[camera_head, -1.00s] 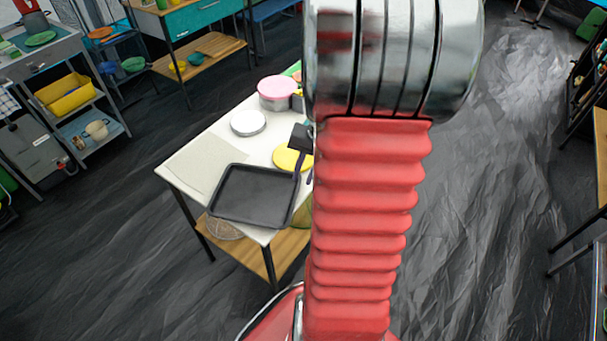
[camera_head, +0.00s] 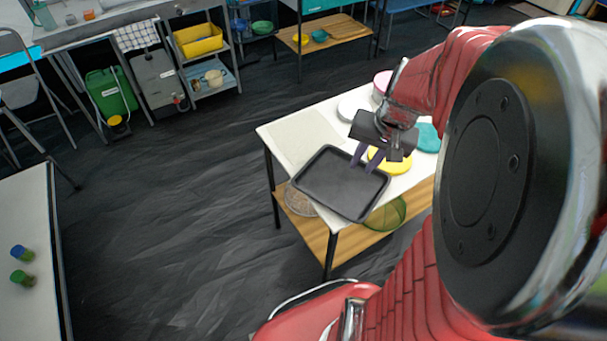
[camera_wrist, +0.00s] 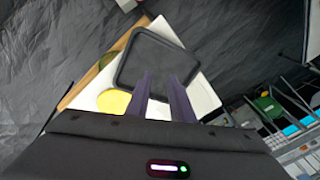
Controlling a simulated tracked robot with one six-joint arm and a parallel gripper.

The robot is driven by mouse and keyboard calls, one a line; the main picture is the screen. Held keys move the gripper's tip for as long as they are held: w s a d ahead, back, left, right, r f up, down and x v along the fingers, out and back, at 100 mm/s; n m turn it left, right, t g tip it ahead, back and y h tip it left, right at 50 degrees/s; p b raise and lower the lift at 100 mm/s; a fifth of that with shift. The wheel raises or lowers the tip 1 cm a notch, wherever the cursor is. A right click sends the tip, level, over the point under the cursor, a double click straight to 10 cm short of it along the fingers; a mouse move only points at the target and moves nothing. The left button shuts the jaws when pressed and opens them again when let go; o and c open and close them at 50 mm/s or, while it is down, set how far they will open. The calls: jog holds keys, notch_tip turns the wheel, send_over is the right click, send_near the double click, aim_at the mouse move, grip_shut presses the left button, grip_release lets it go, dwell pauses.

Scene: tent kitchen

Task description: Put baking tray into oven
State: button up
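The dark rectangular baking tray (camera_head: 338,184) lies at the front-left end of a white-topped table, close to its edge. My gripper (camera_head: 364,160) is at the tray's back-right rim, its two dark fingers apart. In the wrist view, the tray (camera_wrist: 156,62) lies beyond the fingers (camera_wrist: 161,76), whose tips overlap its near rim. The gap between them looks empty; I cannot tell whether they touch the tray. I cannot pick out an oven with certainty in either view.
The table (camera_head: 285,138) also holds a yellow disc (camera_head: 390,165), a white round item (camera_head: 354,104) and a teal item (camera_head: 428,138). A shelf with a yellow bin (camera_head: 200,40) and a grey cabinet (camera_head: 155,75) stand at the back left. Dark floor (camera_head: 170,210) lies open left of the table.

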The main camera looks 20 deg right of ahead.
jog(key=s+a+r+n+t, duration=0.1)
jog(key=s+a+r+n, duration=0.1)
jog(key=a, duration=0.4)
jog(key=s+a+r+n, duration=0.2)
jog(key=a+r+n, duration=0.1)
jog(key=a+r, duration=0.2)
jog(key=s+a+r+n+t, duration=0.1)
jog(key=s+a+r+n, duration=0.1)
jog(key=a, duration=0.5)
jog(key=shift+s+a+r+n+t+h, duration=0.15)
jog(key=shift+s+r+n+t+h, duration=0.25)
jog(key=shift+r, duration=0.55)
jog(key=shift+w, duration=0.15)
